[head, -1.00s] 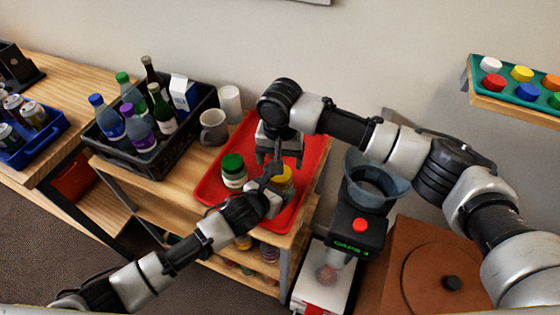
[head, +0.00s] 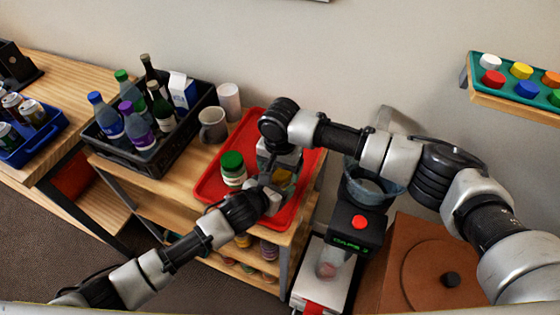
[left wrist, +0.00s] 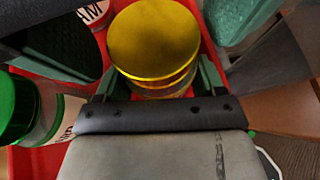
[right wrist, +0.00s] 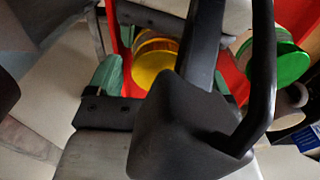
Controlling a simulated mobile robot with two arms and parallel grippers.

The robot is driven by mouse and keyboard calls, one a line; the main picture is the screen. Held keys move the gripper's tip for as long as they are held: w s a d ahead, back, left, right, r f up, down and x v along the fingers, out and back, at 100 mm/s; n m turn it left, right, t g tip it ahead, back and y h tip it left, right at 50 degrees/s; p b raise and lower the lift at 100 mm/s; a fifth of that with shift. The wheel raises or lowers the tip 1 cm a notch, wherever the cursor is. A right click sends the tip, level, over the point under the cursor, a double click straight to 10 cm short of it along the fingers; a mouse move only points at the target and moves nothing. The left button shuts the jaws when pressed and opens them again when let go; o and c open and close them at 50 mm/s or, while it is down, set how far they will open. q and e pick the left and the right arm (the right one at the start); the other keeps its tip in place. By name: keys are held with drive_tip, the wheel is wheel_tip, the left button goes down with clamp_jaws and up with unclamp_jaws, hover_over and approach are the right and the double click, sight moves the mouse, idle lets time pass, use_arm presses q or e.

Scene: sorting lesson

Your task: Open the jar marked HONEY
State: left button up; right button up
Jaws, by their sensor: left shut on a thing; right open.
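A jar with a yellow lid (head: 284,176) stands on the red tray (head: 212,180); its lid also shows in the left wrist view (left wrist: 153,40) and the right wrist view (right wrist: 152,66). I cannot read its label. My left gripper (head: 270,193) is shut on this jar's body, below the lid. My right gripper (head: 279,167) is open, its fingers apart on either side of the yellow lid. A green-lidded jar (head: 233,170) stands to the left, its label only partly readable. In the left wrist view another jar (left wrist: 94,14) shows the letters "AM".
A black crate of bottles (head: 119,152) is to the left. A dark grinder-like machine (head: 354,225) stands close on the right.

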use_arm(q)
drive_tip(key=shift+f, duration=0.1)
drive_tip(key=shift+a, duration=0.1)
use_arm(e)
drive_tip(key=c, duration=0.9)
drive_tip(key=o, duration=1)
drive_tip(key=shift+r, duration=2.3)
use_arm(q)
drive_tip(key=o, duration=1.8)
